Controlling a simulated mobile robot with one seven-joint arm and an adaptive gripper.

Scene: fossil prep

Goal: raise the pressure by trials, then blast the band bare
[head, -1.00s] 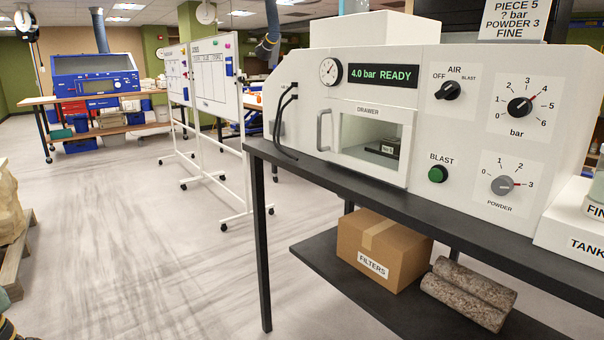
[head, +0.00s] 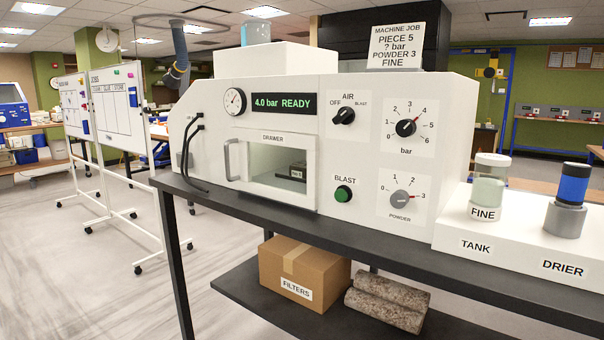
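The white blasting machine (head: 215,125) stands on a dark bench. Its display (head: 282,104) reads "4.0 bar READY". The round gauge (head: 235,101) is left of the display. The bar knob (head: 406,127) has its red mark near 4. The powder knob (head: 400,198) points to 3. The AIR knob (head: 344,116) is under OFF and BLAST labels; I cannot tell its setting surely. The green BLAST button (head: 343,194) is below it. The drawer (head: 270,195) is shut, with a dark labelled piece (head: 298,171) behind its window. My gripper is not in view.
The job card (head: 396,46) reads "PIECE 5, ? bar, POWDER 3, FINE". A FILTERS box (head: 290,270) and cylinders (head: 385,300) lie on the lower shelf. Open floor (head: 80,280) lies left.

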